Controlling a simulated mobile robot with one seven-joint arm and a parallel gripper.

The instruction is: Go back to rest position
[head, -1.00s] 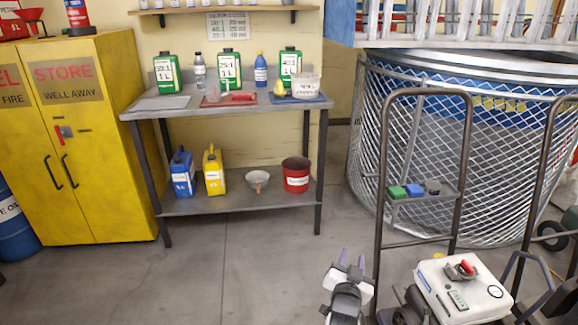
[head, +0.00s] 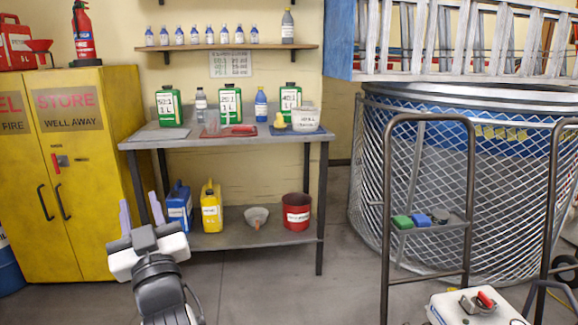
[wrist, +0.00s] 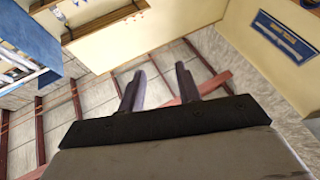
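My gripper (head: 140,210) is at the lower left of the head view, in front of the workbench's left end, with its fingers pointing up. The two purple-grey fingers stand apart with nothing between them. In the wrist view my gripper (wrist: 158,88) shows the same open gap, with the ceiling and upper walls behind it. No object is held.
A metal workbench (head: 262,144) holds green bottles and trays, with cans and a red bucket (head: 296,212) on its lower shelf. A yellow cabinet (head: 95,170) stands left. A trolley frame (head: 386,220) and mesh cage (head: 490,190) stand right. Floor before the bench is clear.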

